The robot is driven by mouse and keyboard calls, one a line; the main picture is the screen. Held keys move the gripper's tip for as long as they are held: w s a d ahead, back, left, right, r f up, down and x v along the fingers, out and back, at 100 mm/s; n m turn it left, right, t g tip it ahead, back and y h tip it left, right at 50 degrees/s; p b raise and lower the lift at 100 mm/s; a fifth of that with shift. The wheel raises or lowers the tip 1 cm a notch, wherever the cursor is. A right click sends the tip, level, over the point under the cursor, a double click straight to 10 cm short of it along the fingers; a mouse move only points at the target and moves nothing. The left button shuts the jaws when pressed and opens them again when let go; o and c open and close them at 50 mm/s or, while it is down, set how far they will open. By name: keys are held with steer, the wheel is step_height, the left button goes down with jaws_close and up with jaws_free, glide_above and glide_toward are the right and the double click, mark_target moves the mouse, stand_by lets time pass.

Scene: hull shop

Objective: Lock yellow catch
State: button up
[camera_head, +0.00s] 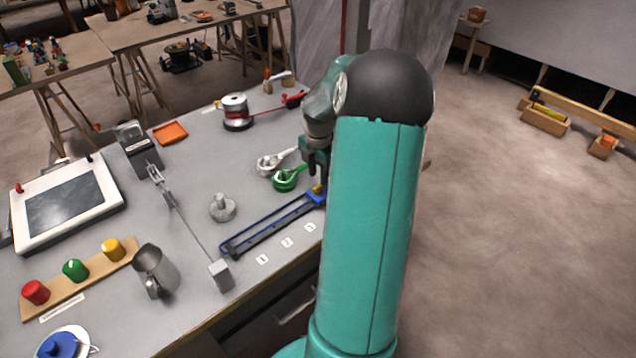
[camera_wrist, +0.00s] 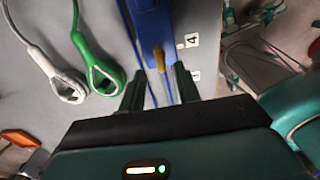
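The yellow catch (camera_wrist: 159,59) is a small yellow tab at the end of a blue slider block (camera_wrist: 154,25) in the wrist view. In the head view the yellow catch (camera_head: 319,189) shows as a small spot on the blue block at the right end of the blue rail (camera_head: 268,226), partly hidden by my arm. My gripper (camera_wrist: 159,72) is open, its two dark fingers apart, with the yellow catch appearing between the fingertips in the picture. I cannot tell whether they touch it. In the head view my gripper (camera_head: 317,168) is just above the block.
A green looped strap (camera_wrist: 97,68) and a white looped strap (camera_wrist: 62,78) lie left of the rail. Number cards, one a 4 (camera_wrist: 193,40), lie to its right. A grey knobbed weight (camera_head: 222,208) and metal mug (camera_head: 155,270) stand on the bench.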

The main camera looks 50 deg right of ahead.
mark_target(318, 186)
step_height(318, 186, down, 4)
steer(key=shift+f, duration=0.15)
jaws_close()
